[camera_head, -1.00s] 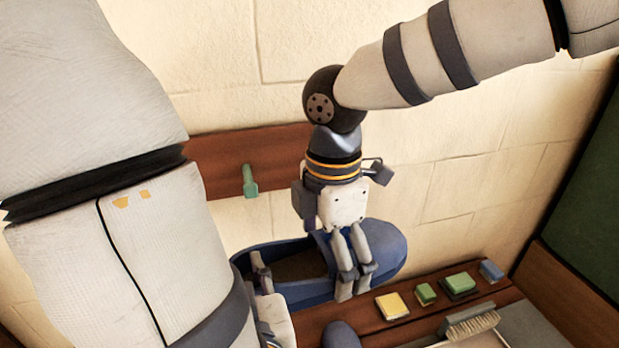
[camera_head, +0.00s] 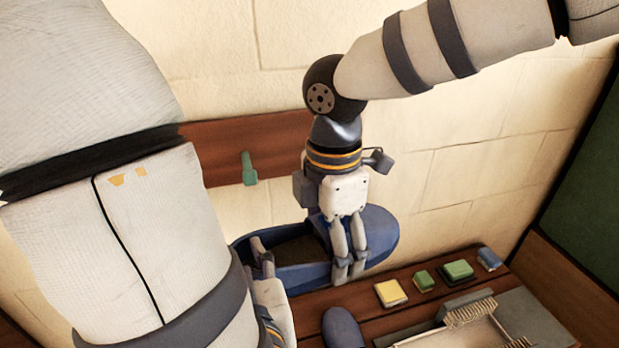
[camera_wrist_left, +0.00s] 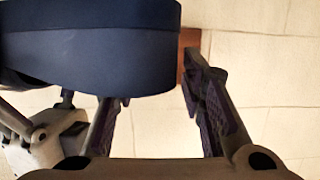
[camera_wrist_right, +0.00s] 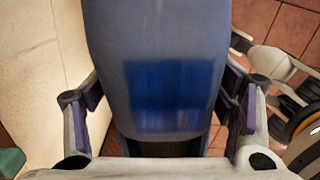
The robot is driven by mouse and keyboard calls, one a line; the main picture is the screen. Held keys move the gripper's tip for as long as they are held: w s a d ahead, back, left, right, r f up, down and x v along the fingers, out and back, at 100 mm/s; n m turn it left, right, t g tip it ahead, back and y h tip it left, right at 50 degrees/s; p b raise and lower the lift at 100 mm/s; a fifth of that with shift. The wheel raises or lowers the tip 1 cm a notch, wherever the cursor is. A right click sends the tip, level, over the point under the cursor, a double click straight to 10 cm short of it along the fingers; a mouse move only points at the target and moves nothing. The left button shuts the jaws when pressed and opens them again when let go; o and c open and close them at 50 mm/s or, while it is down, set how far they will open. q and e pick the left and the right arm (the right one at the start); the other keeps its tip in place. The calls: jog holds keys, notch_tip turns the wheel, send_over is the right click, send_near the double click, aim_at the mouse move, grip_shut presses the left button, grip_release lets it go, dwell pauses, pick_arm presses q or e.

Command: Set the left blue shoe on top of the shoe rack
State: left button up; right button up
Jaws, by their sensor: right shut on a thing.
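A large blue shoe (camera_head: 383,232) with a dark opening hangs in front of the wall in the head view. My right gripper (camera_head: 348,270) is shut on it, its fingers over the shoe's near side. In the right wrist view the shoe (camera_wrist_right: 155,45) fills the space between the fingers. My left gripper (camera_head: 262,258) is by the shoe's left end. In the left wrist view its fingers (camera_wrist_left: 160,105) are apart, and the dark blue shoe (camera_wrist_left: 90,60) covers part of one finger. Contact there cannot be told. A brown slatted wooden top (camera_head: 428,323), perhaps the rack, lies below.
A yellow block (camera_head: 390,293), green blocks (camera_head: 458,270) and a blue block (camera_head: 489,259) lie on the wooden top, with a brush (camera_head: 470,312) nearby. A blue-grey rounded thing (camera_head: 342,328) shows at the bottom. A green peg (camera_head: 249,168) sits on the wall board (camera_head: 215,155).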

pick_arm(q)
jog(key=shift+d, duration=0.3)
pick_arm(e)
jog(key=shift+a+r, duration=0.1)
jog(key=shift+a, duration=0.15)
